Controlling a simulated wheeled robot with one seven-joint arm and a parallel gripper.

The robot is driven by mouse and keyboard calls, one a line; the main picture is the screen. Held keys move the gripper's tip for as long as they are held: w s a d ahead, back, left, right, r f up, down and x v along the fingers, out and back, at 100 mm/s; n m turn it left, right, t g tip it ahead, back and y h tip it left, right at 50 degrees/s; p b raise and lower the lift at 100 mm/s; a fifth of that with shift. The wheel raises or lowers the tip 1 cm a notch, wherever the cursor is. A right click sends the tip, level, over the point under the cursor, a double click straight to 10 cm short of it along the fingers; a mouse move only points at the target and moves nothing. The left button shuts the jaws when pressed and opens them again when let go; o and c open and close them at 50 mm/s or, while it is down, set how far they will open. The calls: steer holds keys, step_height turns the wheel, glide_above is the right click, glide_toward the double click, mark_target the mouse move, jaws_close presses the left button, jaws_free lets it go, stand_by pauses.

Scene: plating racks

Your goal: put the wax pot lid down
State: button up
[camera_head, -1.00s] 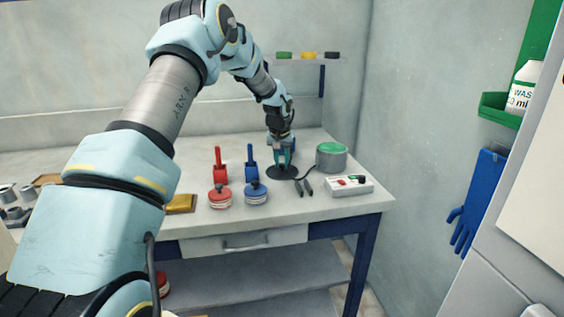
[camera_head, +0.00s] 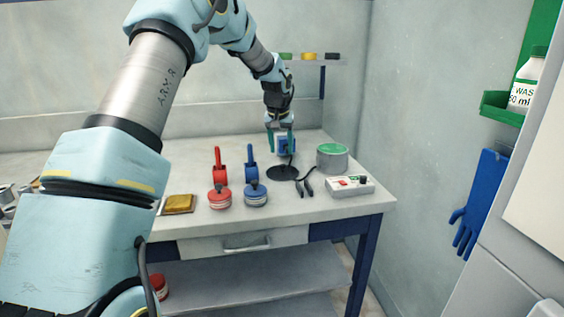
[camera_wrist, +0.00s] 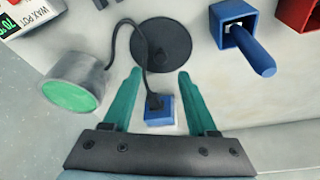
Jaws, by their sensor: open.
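The wax pot (camera_head: 332,160) is a grey round pot with a green top face, near the right back of the table; it also shows at the left of the wrist view (camera_wrist: 88,72). A flat dark disc, which looks like the wax pot lid (camera_head: 283,174), lies on the table left of the pot. In the wrist view the lid (camera_wrist: 175,38) lies beyond the fingertips, clear of both. My gripper (camera_head: 281,150) is open and empty above the table, behind and above the lid. Its two teal fingers (camera_wrist: 160,72) are spread apart.
A small blue block (camera_wrist: 160,112) with a dark cable shows between the fingers in the wrist view, apparently below them.

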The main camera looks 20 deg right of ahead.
steer(key=shift+b+v, duration=0.35)
steer(key=shift+v, duration=2.2)
